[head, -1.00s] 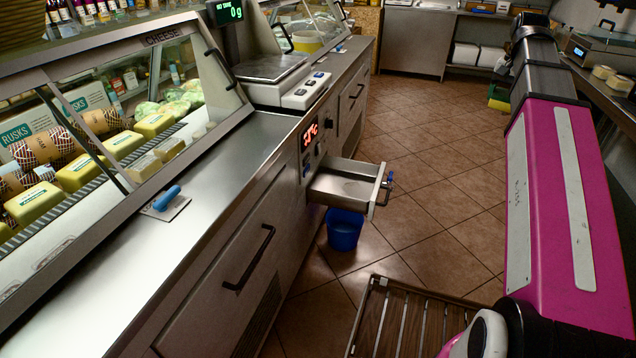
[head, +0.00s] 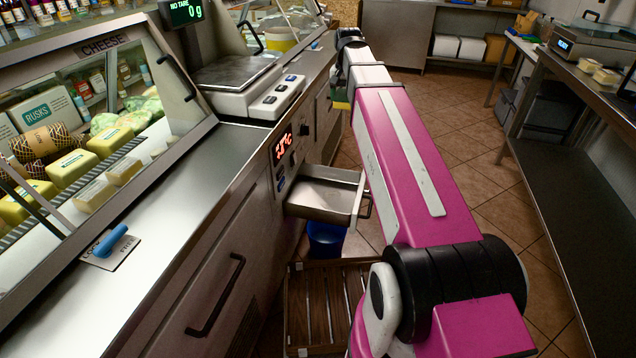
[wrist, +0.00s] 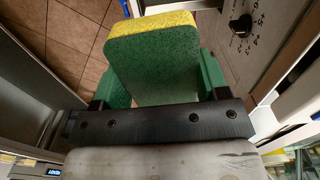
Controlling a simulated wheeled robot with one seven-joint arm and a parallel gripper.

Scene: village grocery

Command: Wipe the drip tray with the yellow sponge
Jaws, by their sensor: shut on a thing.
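The drip tray (head: 318,202) is a shallow metal tray standing out from the counter front below a lit red display. Its right end is partly behind my arm. The sponge (wrist: 150,62), green with a yellow layer, is held between the green fingers of my gripper (wrist: 160,84) in the wrist view. In the head view a small part of the sponge (head: 341,105) shows left of my arm, above and beyond the tray, apart from it. My gripper itself is mostly hidden there.
A blue bucket (head: 325,238) stands on the floor under the tray. A slatted wooden crate (head: 300,308) is nearer. A scale (head: 235,80) sits on the counter, and a control knob (wrist: 241,25) shows in the wrist view. A steel bench (head: 575,145) runs along the right.

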